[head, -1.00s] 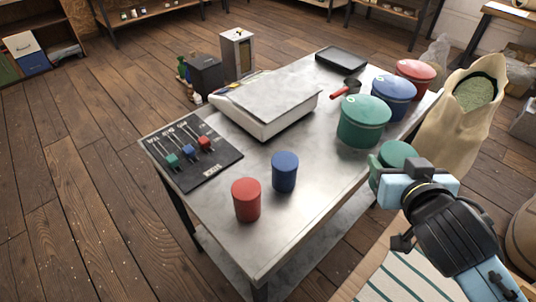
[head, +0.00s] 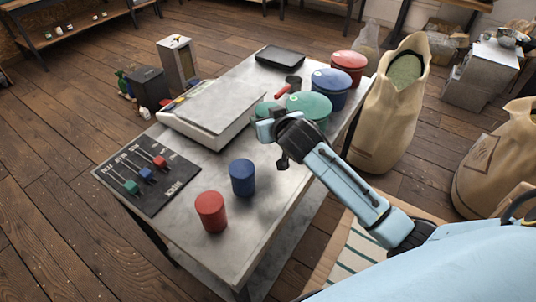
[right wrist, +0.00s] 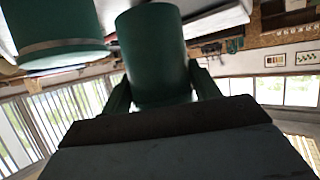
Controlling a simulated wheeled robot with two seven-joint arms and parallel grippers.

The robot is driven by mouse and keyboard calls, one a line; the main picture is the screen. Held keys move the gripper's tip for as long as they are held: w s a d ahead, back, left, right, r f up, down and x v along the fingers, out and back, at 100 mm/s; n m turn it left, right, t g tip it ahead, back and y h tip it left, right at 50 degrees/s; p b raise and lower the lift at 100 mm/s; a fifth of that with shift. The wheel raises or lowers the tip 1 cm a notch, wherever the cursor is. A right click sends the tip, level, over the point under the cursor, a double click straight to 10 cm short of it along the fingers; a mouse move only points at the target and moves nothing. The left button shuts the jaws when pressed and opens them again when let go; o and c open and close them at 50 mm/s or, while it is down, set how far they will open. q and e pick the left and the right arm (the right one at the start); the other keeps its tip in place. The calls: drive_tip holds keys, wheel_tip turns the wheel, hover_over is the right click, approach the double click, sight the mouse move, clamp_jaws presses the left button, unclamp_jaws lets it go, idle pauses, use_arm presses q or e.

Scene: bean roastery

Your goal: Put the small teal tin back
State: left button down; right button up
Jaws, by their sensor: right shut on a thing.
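The small teal tin (head: 266,107) is held in my right gripper (head: 268,122), near the right side of the scale and left of the large teal canister (head: 310,106). My gripper partly hides it in the head view. In the right wrist view the small teal tin (right wrist: 155,52) fills the space between the fingers, and the large teal canister (right wrist: 60,25) is to its left. Whether the small tin touches the table is unclear. A small blue tin (head: 242,178) and a small red tin (head: 211,212) stand at the table's near end. My left gripper is out of view.
The scale (head: 212,110) stands mid-table. The slider board (head: 147,175) lies at the left edge. Large blue (head: 331,88) and red (head: 349,66) canisters, a red-handled scoop (head: 284,90) and a black tray (head: 280,56) are farther back. A sack (head: 390,115) stands beside the table.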

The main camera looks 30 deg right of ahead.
drive_tip(key=f, duration=0.6)
drive_tip(key=shift+w+d+f+b, duration=0.15)
drive_tip(key=shift+w+d+b, duration=0.05)
drive_tip(key=shift+w+b, duration=0.2)
drive_tip(key=shift+f+b, duration=0.35)
drive_tip(key=shift+f, duration=1.8)
drive_tip(key=shift+f, duration=0.15)
drive_tip(key=o, duration=1.2)
drive_tip(key=shift+s+r, duration=0.1)
drive_tip(key=shift+r, duration=0.1)
drive_tip(key=p+v, duration=0.1)
drive_tip(key=v, duration=1.1)
